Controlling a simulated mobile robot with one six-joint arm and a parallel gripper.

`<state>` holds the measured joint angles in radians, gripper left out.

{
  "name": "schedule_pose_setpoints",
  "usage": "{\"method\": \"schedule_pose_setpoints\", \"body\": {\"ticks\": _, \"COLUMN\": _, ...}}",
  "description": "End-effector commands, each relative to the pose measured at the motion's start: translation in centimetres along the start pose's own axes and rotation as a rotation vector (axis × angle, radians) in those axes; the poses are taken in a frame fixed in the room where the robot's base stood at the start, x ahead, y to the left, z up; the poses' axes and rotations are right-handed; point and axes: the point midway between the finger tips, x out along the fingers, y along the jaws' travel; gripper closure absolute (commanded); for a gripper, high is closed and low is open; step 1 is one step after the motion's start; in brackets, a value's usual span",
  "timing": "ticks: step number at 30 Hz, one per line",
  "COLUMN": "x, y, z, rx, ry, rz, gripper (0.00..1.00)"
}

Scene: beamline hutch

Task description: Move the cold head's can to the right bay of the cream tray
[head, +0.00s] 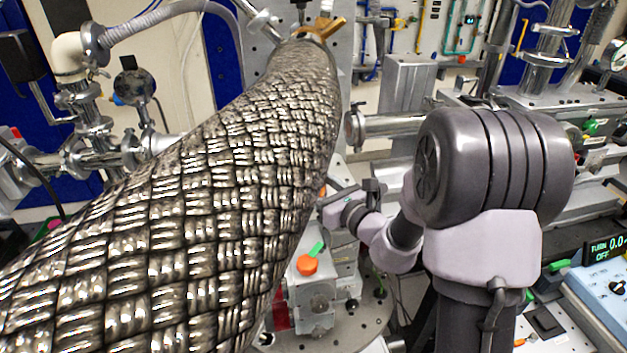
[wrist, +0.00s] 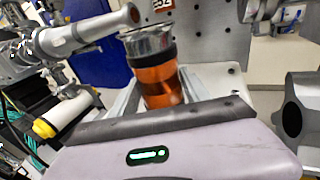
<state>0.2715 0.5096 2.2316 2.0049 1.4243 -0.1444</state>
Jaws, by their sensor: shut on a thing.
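The can (wrist: 158,84) shows in the wrist view as an orange-copper cylinder with a dark band and a shiny metal top. It leans slightly in the picture. My gripper (wrist: 160,95) is shut on it, with grey fingers on either side. In the head view my gripper (head: 345,203) reaches left behind a thick braided metal hose, which hides its fingertips and most or all of the can. Whether the can touches anything below is hidden. I cannot make out the cream tray in either view.
The braided hose (head: 200,185) fills the left and middle of the head view, close to my gripper. A horizontal metal pipe (head: 395,125) lies behind my wrist. An orange knob (head: 307,265) sits on a block below. A readout box (head: 606,250) stands at the right.

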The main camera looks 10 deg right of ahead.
Motion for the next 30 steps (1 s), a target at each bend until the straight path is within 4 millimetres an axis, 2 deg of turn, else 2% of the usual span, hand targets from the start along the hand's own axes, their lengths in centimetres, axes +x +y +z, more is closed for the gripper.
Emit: {"method": "schedule_pose_setpoints", "body": {"ticks": 30, "x": -7.8, "y": 3.2, "z": -0.7, "rx": -0.001, "ry": -0.002, "rz": -0.002, "gripper": 0.9}}
